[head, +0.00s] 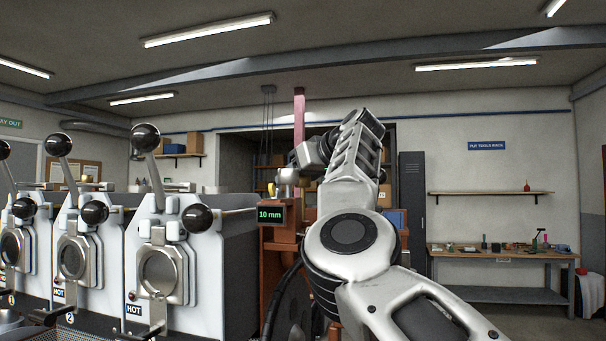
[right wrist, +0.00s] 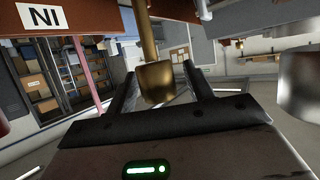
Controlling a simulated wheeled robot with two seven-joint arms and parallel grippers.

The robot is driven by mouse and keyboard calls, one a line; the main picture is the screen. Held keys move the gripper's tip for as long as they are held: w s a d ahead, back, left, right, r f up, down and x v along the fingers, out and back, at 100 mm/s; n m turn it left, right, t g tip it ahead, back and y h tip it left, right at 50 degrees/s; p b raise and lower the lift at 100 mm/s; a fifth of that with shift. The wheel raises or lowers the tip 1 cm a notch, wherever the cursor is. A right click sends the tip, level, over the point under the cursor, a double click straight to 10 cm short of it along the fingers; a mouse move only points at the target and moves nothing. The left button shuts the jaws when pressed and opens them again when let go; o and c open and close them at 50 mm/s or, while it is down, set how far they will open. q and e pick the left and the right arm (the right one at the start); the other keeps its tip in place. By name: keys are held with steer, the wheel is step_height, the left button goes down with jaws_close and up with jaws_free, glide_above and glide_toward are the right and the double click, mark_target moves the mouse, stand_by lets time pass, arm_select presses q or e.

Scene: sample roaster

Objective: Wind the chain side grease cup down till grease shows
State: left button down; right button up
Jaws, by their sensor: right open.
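A brass grease cup (right wrist: 157,82) hangs from a brass stem (right wrist: 145,30) in the right wrist view. My right gripper (right wrist: 160,75) is open, with one dark finger on each side of the cup in the picture and gaps between. I cannot tell how deep the cup sits between the fingers. No grease can be made out on it. In the head view, small brass parts (head: 272,188) show beside a silver housing (head: 287,177) above the 10 mm display (head: 270,214). My right arm hides much of that area. My left gripper is out of view.
Roaster units with black ball-ended levers (head: 146,138) and HOT labels stand at the left. A rounded metal part (right wrist: 300,85) is close at the right of the wrist view. A red-brown panel with a label reading NI (right wrist: 42,17) is at upper left. A workbench (head: 500,254) stands at the back right.

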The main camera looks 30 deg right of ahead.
steer(key=shift+s, duration=0.25)
arm_select(q)
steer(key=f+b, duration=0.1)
steer(key=b, duration=0.1)
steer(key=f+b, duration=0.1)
steer(key=b, duration=0.2)
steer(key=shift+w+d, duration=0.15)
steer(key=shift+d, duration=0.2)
arm_select(e)
steer(key=v, duration=1.5)
steer(key=shift+s+r, duration=0.15)
steer(key=shift+d, duration=0.1)
